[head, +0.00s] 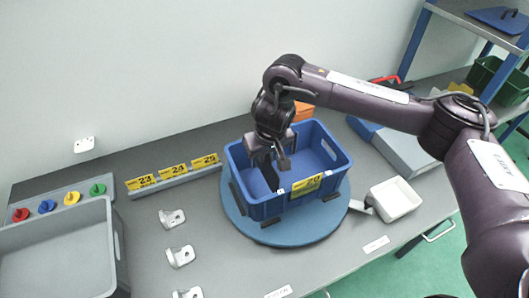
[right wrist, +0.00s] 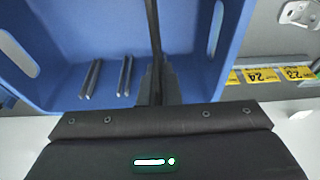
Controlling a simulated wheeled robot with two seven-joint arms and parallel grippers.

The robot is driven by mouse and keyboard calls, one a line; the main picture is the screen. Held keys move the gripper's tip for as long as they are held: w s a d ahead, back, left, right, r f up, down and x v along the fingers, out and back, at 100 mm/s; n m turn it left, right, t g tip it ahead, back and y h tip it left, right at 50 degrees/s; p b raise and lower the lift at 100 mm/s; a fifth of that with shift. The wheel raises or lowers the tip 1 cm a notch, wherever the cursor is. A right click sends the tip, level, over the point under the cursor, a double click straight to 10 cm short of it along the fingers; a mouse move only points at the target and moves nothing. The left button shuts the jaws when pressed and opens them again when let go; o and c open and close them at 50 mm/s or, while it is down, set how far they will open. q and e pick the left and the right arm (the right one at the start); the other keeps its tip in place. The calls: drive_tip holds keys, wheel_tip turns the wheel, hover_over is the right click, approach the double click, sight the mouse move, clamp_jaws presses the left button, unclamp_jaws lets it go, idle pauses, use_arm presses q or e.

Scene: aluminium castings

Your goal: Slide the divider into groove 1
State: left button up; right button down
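The blue bin (head: 336,160) stands on a round blue turntable (head: 325,222), with a yellow label on its front wall. My right gripper (head: 272,155) points down into the bin. It is shut on a thin dark divider (head: 269,174), which shows edge-on in the right wrist view (right wrist: 153,28) between the fingers (right wrist: 157,85). Dark rails (right wrist: 91,79) and (right wrist: 125,76) stand out from the bin wall left of the divider in that view. The divider's lower end and any groove beneath it are hidden. My left gripper is not in view.
Metal castings (head: 180,256) lie left of the turntable. Behind them stands a numbered label strip (head: 172,174). A grey tray (head: 60,240) fills the left front.

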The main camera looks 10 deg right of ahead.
sight(264, 167)
drive_tip(key=shift+f+b, duration=1.2)
drive_tip(key=shift+f, duration=1.45)
drive_tip(key=c, duration=1.6)
unclamp_jaws()
drive_tip(key=shift+o, duration=0.2)
drive_tip(key=shift+r, duration=0.1)
drive_tip(key=shift+r, duration=0.25)
drive_tip(key=v, duration=0.7)
drive_tip(key=shift+s+r+p, duration=0.1)
drive_tip(key=shift+s+p, duration=0.05)
drive_tip(key=shift+p, duration=0.2)
